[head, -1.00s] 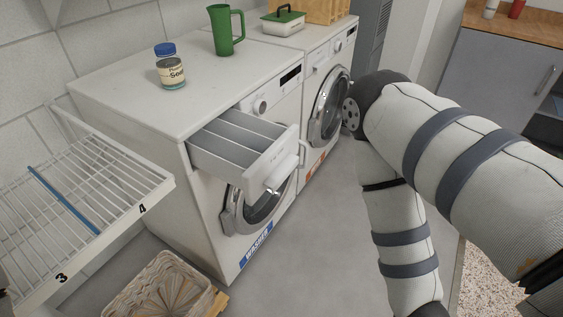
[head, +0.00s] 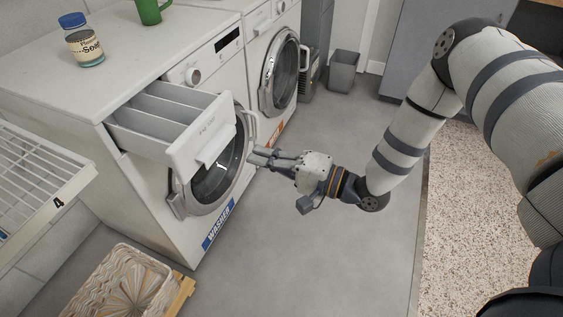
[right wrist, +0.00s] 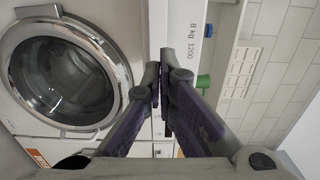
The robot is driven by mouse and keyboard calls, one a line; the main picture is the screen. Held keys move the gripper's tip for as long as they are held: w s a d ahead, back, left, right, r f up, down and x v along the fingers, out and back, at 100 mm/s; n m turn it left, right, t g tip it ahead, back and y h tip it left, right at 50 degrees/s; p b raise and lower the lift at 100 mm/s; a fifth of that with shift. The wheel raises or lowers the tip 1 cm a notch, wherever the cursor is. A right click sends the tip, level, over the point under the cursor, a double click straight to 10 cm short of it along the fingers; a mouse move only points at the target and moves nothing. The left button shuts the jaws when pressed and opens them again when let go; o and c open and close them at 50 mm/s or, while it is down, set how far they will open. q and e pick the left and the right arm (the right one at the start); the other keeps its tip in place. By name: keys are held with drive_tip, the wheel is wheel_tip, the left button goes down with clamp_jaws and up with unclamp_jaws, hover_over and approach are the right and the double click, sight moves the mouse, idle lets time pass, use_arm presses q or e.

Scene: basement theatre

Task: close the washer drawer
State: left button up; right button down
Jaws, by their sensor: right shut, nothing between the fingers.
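The washer drawer (head: 205,137) is pulled out at the upper left of the washer (head: 120,205), with its compartments exposed in the head view. Its white front carries a handle (head: 216,151). My right gripper (head: 252,157) is shut and empty. In the head view it appears just right of the drawer front, in front of the washer door (head: 215,180); the exact gap cannot be told. In the right wrist view its closed fingertips (right wrist: 157,85) show, with the round door (right wrist: 65,75) at left. My left gripper is out of view.
A second machine (head: 280,70) stands beside the washer. A jar (head: 82,42) and a green mug (head: 152,10) sit on top. A wire rack (head: 40,175) is at left and a woven basket (head: 125,285) below. Grey floor (head: 300,250) is clear in front.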

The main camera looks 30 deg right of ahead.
sight(222, 146)
drive_tip(key=x, duration=0.6)
drive_tip(key=shift+w+a, duration=0.2)
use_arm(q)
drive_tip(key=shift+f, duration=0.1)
use_arm(e)
drive_tip(key=b+x, duration=0.4)
drive_tip(key=x, duration=0.5)
drive_tip(key=b+x, duration=0.4)
drive_tip(key=x, duration=0.5)
drive_tip(key=shift+s+f, duration=0.1)
drive_tip(key=shift+f, duration=0.1)
drive_tip(key=shift+w+a+r+b, duration=0.15)
drive_tip(key=shift+w+a+b, duration=0.25)
drive_tip(key=shift+w+b, duration=0.2)
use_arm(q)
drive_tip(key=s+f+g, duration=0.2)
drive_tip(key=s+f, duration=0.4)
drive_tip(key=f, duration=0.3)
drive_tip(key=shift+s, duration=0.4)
use_arm(e)
drive_tip(key=shift+r, duration=0.3)
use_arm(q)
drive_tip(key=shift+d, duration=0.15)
